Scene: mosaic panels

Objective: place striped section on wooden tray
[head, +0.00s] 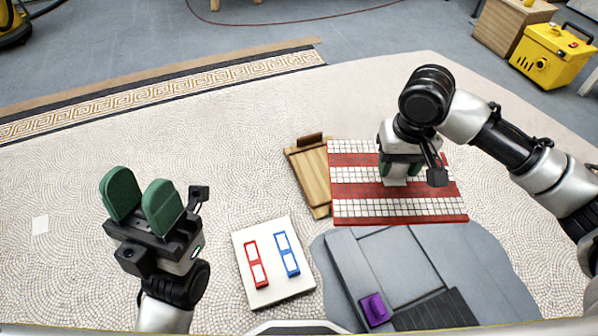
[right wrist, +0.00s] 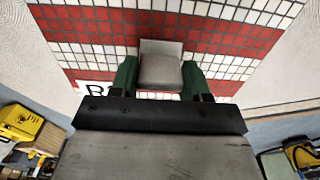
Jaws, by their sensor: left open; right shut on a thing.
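The striped section (head: 350,160) is a flat panel of red and white tile bands right of centre in the head view. It also fills the top of the right wrist view (right wrist: 230,40). My right gripper (head: 398,168) is above it, its green fingers shut on a pale grey block (right wrist: 160,65) that appears to be the panel's handle. The wooden tray (head: 316,180) shows at the panel's left; the panel hides its right part. I cannot tell whether the panel touches it. My left gripper (head: 143,202) is open and empty, fingers upward, at the left.
A white board (head: 274,290) with red and blue framed pieces lies at front centre. Beside it is a grey area with dark panels (head: 362,255) and a purple block (head: 374,309). A yellow toolbox (head: 552,55) stands back right. The pebbled surface at the left is mostly clear.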

